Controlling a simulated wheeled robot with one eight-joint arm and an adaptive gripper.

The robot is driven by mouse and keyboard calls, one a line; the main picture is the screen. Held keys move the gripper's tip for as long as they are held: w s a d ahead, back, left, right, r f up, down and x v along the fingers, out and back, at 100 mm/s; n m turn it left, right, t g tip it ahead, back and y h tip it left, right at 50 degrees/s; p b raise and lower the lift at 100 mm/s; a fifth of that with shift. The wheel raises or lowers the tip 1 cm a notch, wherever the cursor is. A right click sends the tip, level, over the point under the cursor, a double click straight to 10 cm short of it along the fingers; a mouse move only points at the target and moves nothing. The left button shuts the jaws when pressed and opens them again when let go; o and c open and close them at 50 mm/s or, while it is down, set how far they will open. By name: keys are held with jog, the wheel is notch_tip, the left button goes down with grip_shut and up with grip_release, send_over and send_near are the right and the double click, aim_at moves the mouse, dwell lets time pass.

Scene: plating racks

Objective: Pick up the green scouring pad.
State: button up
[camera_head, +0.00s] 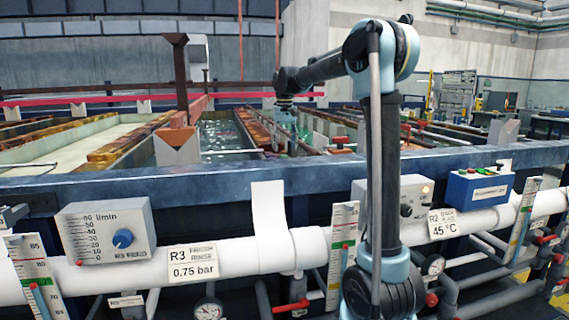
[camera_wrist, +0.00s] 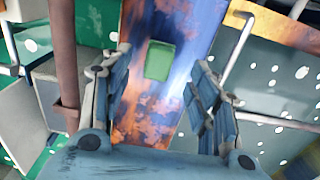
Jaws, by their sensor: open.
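The green scouring pad (camera_wrist: 159,60) is a small rectangular block in the wrist view. It lies on a blue and rust-orange beam (camera_wrist: 180,20) that runs up the picture. My gripper (camera_wrist: 163,58) is open, with one finger to either side of the pad in the picture. The fingers do not appear to touch the pad, and the gap in height is hard to tell. In the head view my gripper (camera_head: 284,138) points down over the tanks behind the blue rail. I cannot make out the pad clearly there.
A brown post (camera_wrist: 63,60) stands close left of my gripper in the wrist view. A rusty upright (camera_head: 181,80) stands left of my arm in the head view. The blue tank rail (camera_head: 120,183) and white pipes (camera_head: 250,252) with gauges are in front.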

aim_at(284, 155)
jog(key=shift+w+a+f, duration=0.1)
jog(key=shift+w+f, duration=0.1)
jog(key=shift+f, duration=1.2)
jog(key=shift+w+f, duration=0.15)
jog(key=shift+f, duration=1.25)
jog(key=c, duration=1.2)
jog(key=shift+r, duration=0.15)
notch_tip(284, 155, up, 10)
jog(key=shift+f, duration=0.1)
